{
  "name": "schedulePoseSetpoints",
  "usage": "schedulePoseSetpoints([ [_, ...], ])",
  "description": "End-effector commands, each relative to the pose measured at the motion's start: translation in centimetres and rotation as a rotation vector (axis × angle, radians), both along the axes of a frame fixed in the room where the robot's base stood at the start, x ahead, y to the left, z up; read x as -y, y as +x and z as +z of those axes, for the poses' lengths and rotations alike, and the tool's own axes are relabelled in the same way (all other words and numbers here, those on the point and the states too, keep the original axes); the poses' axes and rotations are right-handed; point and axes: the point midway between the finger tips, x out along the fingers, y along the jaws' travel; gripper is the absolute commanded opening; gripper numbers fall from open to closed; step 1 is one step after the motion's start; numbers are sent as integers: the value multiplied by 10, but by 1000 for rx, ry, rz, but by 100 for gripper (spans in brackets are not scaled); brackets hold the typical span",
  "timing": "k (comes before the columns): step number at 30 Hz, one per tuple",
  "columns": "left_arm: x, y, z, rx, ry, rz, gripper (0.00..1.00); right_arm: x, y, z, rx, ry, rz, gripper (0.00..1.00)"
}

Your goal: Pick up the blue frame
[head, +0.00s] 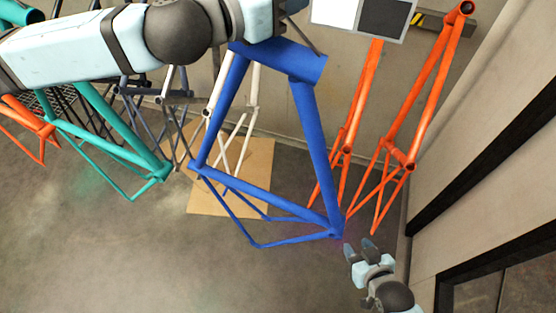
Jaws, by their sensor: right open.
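The blue frame (318,150) hangs in the middle of the head view, its long tubes running down to a lower corner at the right. My right gripper (360,248) is at the lower right, its two fingers apart with nothing between them. It is just below and right of the frame's lower right corner, with a small gap in the picture. My left arm crosses the top from the left and covers part of the frame's top edge.
Orange frames (429,85) hang to the right near the wall. A teal frame (118,133), grey and white frames hang at the left and behind. A cardboard sheet (258,160) lies on the floor behind the blue frame. The lower left floor is clear.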

Motion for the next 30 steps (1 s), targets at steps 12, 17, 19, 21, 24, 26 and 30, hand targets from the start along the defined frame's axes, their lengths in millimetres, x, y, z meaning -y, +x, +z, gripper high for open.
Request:
schedulePoseSetpoints([
  [12, 0, 0, 0, 0, 0, 0, 0, -1, 1, 2, 3, 2, 0, 43],
  [17, 0, 0, 0, 0, 0, 0, 0, -1, 0, 2, 3, 2, 0, 43],
  [19, 0, 0, 0, 1, -1, 0, 0, -1, 1, 2, 3, 2, 0, 43],
  [21, 0, 0, 0, 1, -1, 0, 0, -1, 1, 2, 3, 2, 0, 43],
  [24, 0, 0, 0, 1, -1, 0, 0, -1, 0, 2, 2, 3, 1, 43],
  [26, 0, 0, 1, 1, -1, 0, 0, -1, 0, 2, 2, 3, 1, 43],
  [30, 0, 0, 1, 1, -1, 0, 0, -1, 0, 2, 1, 2, 1, 43],
])
